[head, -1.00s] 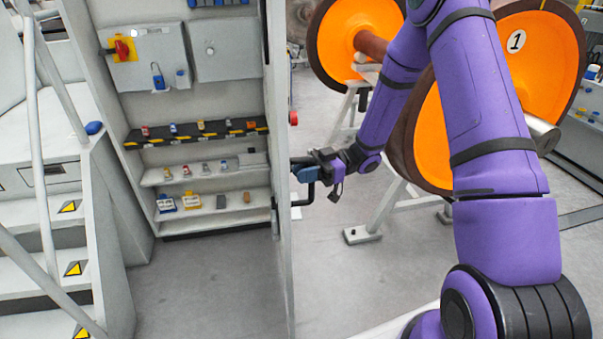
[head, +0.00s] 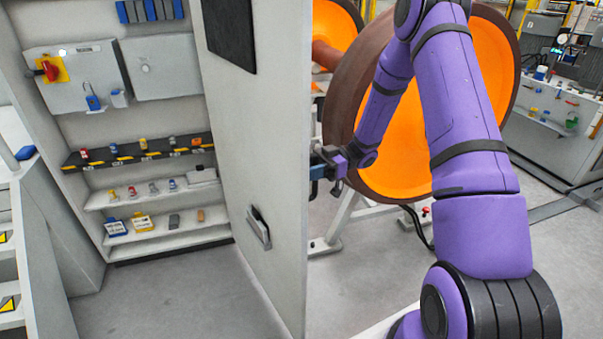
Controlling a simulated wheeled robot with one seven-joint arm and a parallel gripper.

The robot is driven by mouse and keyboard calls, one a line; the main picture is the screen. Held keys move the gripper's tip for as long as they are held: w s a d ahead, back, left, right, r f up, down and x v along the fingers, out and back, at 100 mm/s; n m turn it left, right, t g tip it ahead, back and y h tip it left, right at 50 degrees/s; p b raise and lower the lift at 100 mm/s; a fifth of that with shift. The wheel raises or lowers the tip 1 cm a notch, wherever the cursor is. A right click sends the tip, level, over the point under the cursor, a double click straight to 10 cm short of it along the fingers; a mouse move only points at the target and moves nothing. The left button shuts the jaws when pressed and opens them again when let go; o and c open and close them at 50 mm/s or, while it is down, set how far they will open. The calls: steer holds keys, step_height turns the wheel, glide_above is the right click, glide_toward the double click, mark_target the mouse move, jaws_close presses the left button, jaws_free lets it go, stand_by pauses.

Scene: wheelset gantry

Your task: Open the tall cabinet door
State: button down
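The tall cabinet stands at the left with its shelves (head: 190,238) in plain view. Its door (head: 272,130) is swung wide open, and I see its inner face, with a dark panel at the top and a small pocket lower down. My gripper (head: 320,172) is at the door's free edge, on the outer side.
Wheelsets with orange discs (head: 408,150) stand on a stand close behind my arm. Grey steps (head: 20,235) with yellow warning marks are at the far left. Clear floor (head: 175,295) lies in front of the cabinet. A grey workstation (head: 550,125) stands at the back right.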

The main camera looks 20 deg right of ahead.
steer(key=shift+s+d+f, duration=0.25)
steer(key=shift+d, duration=0.3)
steer(key=c, duration=1.1)
jaws_free()
steer(key=shift+s+d+r, duration=0.1)
steer(key=shift+s, duration=0.05)
steer(key=shift+o, duration=0.2)
steer(key=shift+w+a+r, duration=0.15)
steer(key=shift+w+a, duration=0.05)
steer(key=shift+d, duration=0.15)
steer(key=o, duration=0.4)
steer(key=d, duration=1)
steer(key=shift+w, duration=0.3)
steer(key=shift+c, duration=0.2)
steer(key=shift+o, duration=1)
steer(key=shift+d, duration=0.35)
steer(key=shift+c, duration=0.2)
